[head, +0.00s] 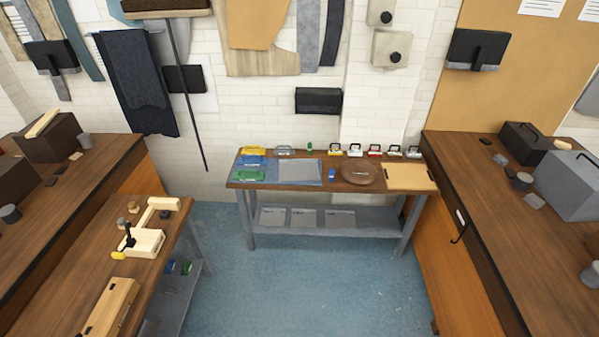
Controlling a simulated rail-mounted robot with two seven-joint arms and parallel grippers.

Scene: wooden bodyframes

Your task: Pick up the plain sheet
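A flat, plain grey sheet (301,172) lies on the far worktable, over or beside a blue sheet or mat (262,174) at the table's left half. I cannot tell whether the two are stacked. Neither of my grippers shows in the head view.
The far worktable (338,181) also holds several small coloured clamps, a round brown dish (358,174) and a pale wooden board (408,178). A bench with wooden parts (143,243) stands at left, another bench (480,190) at right. The blue floor (310,285) between is clear.

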